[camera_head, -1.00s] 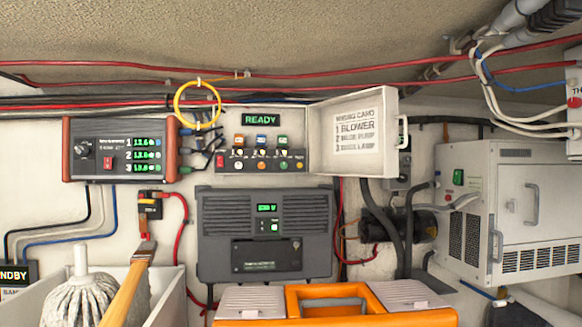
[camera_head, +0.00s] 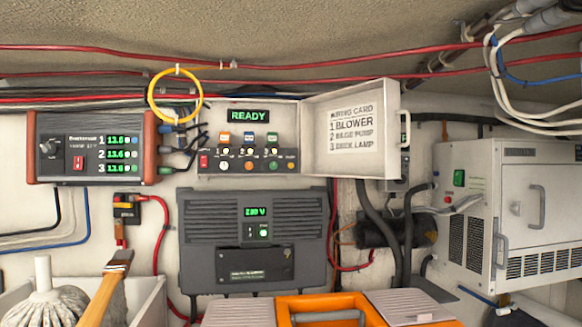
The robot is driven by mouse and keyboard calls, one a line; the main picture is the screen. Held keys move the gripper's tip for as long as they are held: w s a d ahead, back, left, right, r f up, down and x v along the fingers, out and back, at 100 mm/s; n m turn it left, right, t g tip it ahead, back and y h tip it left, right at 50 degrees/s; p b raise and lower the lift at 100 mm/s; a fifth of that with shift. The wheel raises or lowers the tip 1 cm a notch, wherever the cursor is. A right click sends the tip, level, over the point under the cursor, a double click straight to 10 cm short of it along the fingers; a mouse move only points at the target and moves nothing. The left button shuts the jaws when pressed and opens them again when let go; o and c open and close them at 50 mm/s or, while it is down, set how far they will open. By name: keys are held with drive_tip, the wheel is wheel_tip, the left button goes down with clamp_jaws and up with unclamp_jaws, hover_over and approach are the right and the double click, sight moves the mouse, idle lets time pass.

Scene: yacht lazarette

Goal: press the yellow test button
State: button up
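A wall panel (camera_head: 214,140) with a green READY display (camera_head: 248,116) hangs at the upper middle. Its lower strip carries a red switch (camera_head: 203,162), small lights and a row of round buttons or knobs, including an orange one (camera_head: 249,166) and a green one (camera_head: 273,166). A small yellowish button (camera_head: 291,164) sits at the strip's right end; its label is too small to read. The panel's white lid (camera_head: 318,152) stands open to the right, printed with a wiring card: 1 blower, 2 bilge pump, 3 deck lamp. My gripper is not in view.
A grey charger (camera_head: 210,245) is below the panel. A three-channel meter unit (camera_head: 92,148) and yellow cable loop (camera_head: 152,108) are to its left. An orange toolbox (camera_head: 375,314), mop (camera_head: 45,300) and wooden-handled brush (camera_head: 100,295) stand in front. A white cabinet (camera_head: 515,170) is right.

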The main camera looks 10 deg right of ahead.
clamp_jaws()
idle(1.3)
